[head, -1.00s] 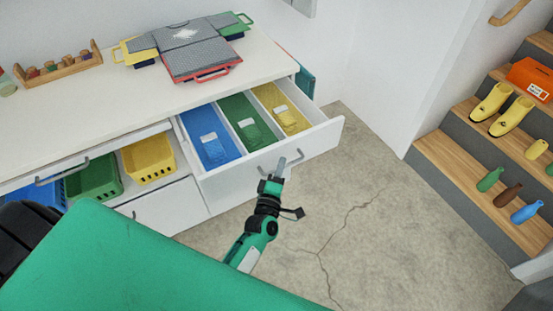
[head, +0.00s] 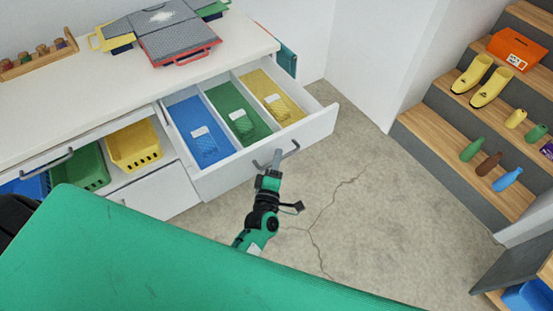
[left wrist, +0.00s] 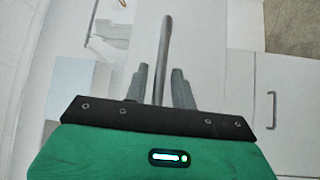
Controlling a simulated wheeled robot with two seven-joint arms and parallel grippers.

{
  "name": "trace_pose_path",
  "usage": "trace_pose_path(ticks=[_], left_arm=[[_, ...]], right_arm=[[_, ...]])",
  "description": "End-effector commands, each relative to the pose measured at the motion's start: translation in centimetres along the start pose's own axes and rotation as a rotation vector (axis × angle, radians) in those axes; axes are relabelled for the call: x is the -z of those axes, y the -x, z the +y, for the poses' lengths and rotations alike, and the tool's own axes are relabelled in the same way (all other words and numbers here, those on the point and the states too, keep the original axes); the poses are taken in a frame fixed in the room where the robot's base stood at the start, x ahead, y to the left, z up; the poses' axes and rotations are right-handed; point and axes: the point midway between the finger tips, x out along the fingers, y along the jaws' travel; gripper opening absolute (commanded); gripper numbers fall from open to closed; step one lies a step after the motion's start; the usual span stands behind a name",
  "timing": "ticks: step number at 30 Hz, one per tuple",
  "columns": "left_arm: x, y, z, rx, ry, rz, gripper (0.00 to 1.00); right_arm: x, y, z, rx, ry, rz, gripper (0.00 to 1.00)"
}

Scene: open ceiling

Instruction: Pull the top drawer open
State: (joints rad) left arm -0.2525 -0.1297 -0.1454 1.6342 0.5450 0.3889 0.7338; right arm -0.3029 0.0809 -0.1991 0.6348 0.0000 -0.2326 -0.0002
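The white top drawer (head: 255,167) stands well out of the cabinet in the head view. Inside lie a blue (head: 198,135), a green (head: 237,108) and a yellow (head: 270,95) section, each with a pale label. Its grey bar handle (head: 291,148) is on the front face. My left gripper (head: 274,160) is at this handle, below the front edge. The exact finger contact is hard to see. My right gripper is not in view.
Yellow (head: 135,146) and green (head: 82,168) baskets sit below. Wooden steps (head: 440,130) with boots and bottles stand right. The cracked floor (head: 370,205) is clear.

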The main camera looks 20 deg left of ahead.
Motion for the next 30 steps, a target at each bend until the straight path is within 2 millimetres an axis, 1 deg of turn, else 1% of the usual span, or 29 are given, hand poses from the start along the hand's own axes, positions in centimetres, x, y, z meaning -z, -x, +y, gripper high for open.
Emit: trace_pose_path(ticks=[9, 11, 14, 17, 20, 24, 30], left_arm=[[0.0, 0.0, 0.0, -0.001, 0.000, 0.001, 0.32], [0.0, 0.2, 0.0, 0.000, 0.000, 0.000, 0.32], [0.0, 1.1, -0.1, 0.000, -0.001, 0.000, 0.32], [0.0, 2.6, -0.2, 0.002, -0.001, 0.000, 0.32], [0.0, 4.6, -0.3, 0.002, -0.001, -0.001, 0.32], [0.0, 7.4, -0.3, 0.002, -0.001, -0.001, 0.32], [0.0, 11.1, -0.2, 0.001, -0.001, -0.001, 0.32]], right_arm=[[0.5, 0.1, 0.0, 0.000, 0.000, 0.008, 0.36], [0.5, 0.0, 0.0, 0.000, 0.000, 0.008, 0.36], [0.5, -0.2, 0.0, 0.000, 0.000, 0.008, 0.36], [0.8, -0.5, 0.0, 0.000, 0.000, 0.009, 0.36], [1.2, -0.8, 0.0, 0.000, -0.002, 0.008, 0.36], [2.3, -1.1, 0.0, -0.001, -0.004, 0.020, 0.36], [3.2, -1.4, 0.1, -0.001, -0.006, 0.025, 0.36]])
